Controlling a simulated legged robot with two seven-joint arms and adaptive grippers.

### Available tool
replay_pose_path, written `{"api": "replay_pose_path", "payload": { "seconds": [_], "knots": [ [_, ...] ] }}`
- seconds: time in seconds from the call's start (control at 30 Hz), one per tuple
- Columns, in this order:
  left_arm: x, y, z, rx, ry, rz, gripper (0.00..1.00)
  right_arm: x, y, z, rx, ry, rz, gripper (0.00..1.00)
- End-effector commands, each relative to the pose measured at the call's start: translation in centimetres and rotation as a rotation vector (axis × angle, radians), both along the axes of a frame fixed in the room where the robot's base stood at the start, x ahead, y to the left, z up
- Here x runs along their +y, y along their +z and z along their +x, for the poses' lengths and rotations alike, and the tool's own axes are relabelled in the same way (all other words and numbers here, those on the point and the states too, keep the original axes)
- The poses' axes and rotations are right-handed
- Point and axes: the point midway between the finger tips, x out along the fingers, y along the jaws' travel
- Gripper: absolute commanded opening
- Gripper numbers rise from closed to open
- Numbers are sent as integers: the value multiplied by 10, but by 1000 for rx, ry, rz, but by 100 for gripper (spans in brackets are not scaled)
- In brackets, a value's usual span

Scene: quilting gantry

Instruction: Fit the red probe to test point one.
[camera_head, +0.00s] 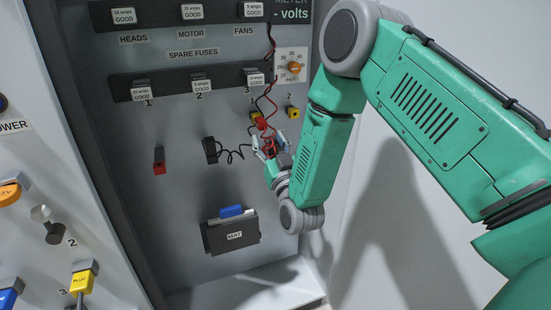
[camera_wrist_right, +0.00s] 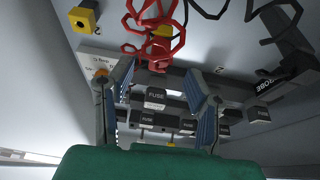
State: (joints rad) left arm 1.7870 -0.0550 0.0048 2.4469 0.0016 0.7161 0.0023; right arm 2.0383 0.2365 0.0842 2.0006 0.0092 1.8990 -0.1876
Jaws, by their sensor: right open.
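The yellow block of test point one (camera_head: 256,115) is on the grey panel, partly hidden by red in front of it; it also shows behind red cable in the right wrist view (camera_wrist_right: 161,33). The red probe (camera_head: 262,124) is at this block, with its red cable looped around it. Its red end (camera_wrist_right: 157,66) shows just beyond my fingertips in the wrist view. I cannot tell whether it is seated. My right gripper (camera_head: 268,146) is open just below and in front of the probe; its two fingers (camera_wrist_right: 160,85) stand apart with nothing clearly between them. My left gripper is not in view.
The yellow test point two (camera_head: 291,112) is to the right, near an orange dial (camera_head: 294,68). A black probe holder (camera_head: 210,150) with curled black cable is left. Fuse rows (camera_head: 190,84) are above.

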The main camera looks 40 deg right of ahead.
Motion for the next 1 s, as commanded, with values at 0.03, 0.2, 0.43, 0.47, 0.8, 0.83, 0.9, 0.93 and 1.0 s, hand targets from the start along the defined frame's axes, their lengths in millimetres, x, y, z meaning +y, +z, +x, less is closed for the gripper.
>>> {"api": "replay_pose_path", "payload": {
  "seconds": [0.03, 0.2, 0.43, 0.47, 0.8, 0.83, 0.9, 0.93, 1.0],
  "knots": [
    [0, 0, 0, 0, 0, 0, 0, 3, -7, -12, 7, 2, 1, 45],
    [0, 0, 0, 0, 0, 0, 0, 11, -16, -30, 13, 6, -3, 45],
    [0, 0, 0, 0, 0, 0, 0, 15, -24, -48, 17, 6, -7, 45],
    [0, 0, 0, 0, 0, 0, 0, 15, -26, -50, 21, 5, -6, 45],
    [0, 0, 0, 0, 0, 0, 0, 18, -30, -66, 12, 2, -4, 45],
    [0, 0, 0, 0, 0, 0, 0, 18, -29, -67, 10, 1, -3, 45],
    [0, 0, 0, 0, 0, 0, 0, 18, -28, -69, 5, 1, -1, 45],
    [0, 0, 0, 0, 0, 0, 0, 18, -28, -69, 4, 1, -2, 45],
    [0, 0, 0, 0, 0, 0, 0, 18, -28, -70, 1, 0, -1, 45]
  ]
}}
